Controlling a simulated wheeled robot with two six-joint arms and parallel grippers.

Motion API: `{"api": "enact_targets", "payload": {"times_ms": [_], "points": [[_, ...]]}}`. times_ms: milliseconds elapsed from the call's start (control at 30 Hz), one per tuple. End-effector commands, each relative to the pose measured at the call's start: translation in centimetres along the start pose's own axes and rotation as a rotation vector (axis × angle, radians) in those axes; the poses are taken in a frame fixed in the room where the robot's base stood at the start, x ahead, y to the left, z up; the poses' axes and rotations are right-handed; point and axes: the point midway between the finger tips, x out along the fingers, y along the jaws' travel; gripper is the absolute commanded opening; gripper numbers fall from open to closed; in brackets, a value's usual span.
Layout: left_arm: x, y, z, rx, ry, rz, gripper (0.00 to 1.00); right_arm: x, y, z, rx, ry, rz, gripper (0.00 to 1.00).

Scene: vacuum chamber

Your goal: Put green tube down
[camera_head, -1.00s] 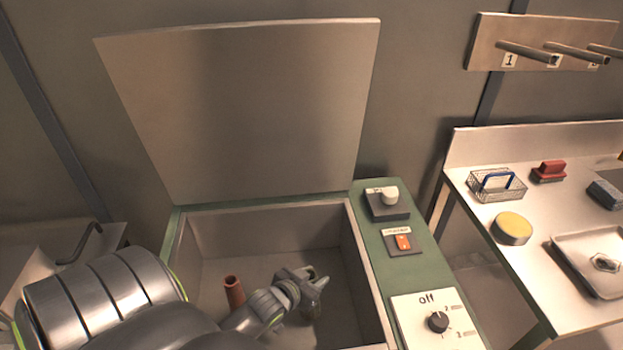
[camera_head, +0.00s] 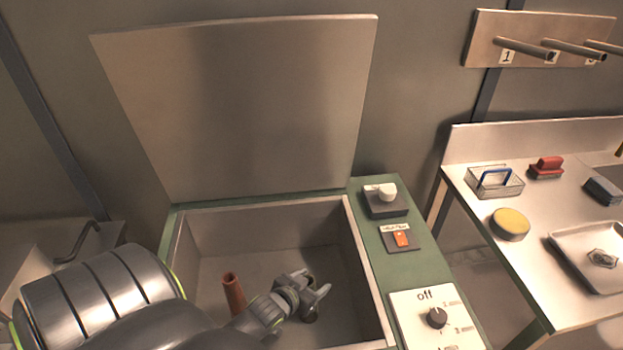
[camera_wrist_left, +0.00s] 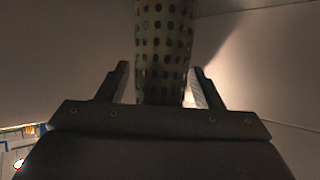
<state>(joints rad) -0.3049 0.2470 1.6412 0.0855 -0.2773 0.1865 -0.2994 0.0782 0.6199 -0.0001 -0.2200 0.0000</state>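My left gripper (camera_head: 318,284) is low inside the open chamber (camera_head: 358,255), right of a reddish-brown tube (camera_head: 233,294) that stands upright. Its fingers look spread in the head view. In the left wrist view, a dull green tube with rows of dark holes (camera_wrist_left: 165,50) stands between the two fingers (camera_wrist_left: 163,82), with a narrow gap beside the left finger. The gripper appears open around it. In the head view this tube is mostly hidden by the gripper; only a dark end seems to show below the fingers. My right gripper is out of view.
The chamber's lid (camera_head: 240,110) is raised. A green panel with a white-handled switch (camera_head: 381,192), an orange switch (camera_head: 401,239) and a dial marked off (camera_head: 437,317) borders the chamber. A table at right holds a wire basket (camera_head: 494,183), a yellow-topped round item (camera_head: 510,224) and a tray (camera_head: 565,250).

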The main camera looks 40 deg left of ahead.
Motion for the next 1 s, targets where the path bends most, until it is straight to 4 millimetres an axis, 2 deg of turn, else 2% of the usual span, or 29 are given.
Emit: {"api": "enact_targets", "payload": {"times_ms": [233,700,1000], "points": [[-0.5,0.0,-0.1,0.000,0.000,0.000,0.60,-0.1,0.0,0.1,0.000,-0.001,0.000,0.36],[-6.5,-0.1,-0.1,0.001,-0.001,0.000,0.60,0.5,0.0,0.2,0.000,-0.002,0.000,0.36],[-7.6,0.0,-0.2,0.001,0.000,0.000,0.60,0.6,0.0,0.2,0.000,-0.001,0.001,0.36]]}}
